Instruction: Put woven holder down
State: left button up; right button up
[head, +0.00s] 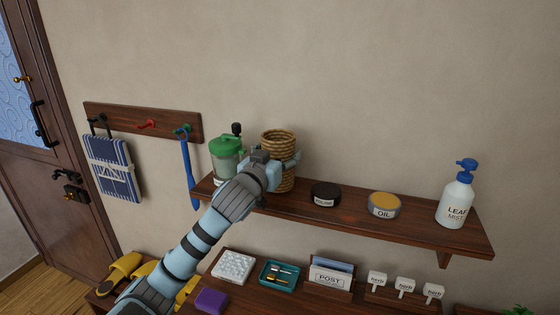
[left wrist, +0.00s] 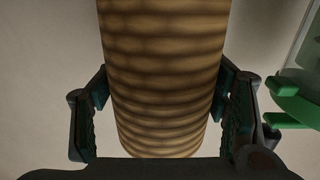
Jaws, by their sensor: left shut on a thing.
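The woven holder (head: 279,142) is a tall, tan, ribbed cylinder at the upper shelf (head: 330,216), between a green-lidded jar and a dark tin. My left gripper (head: 279,163) is shut around it, with a finger on each side. In the left wrist view the holder (left wrist: 164,75) fills the middle and stands upright between the fingers of the gripper (left wrist: 162,100). Its lower end is partly hidden by my gripper in the head view, so I cannot tell whether it touches the shelf. My right gripper is not in view.
The green-lidded jar (head: 228,150) stands close on the left. The dark tin (head: 325,194), an oil tin (head: 384,205) and a spray bottle (head: 456,195) stand to the right. A peg rail (head: 150,125) hangs at left. Below are a teal tray (head: 282,273) and a post holder (head: 330,274).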

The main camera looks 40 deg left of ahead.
pick_arm(q)
jog(key=shift+d+f, duration=0.1)
jog(key=shift+f, duration=0.6)
jog(key=o, duration=1.2)
jog(key=shift+r, duration=0.1)
jog(key=v, duration=1.2)
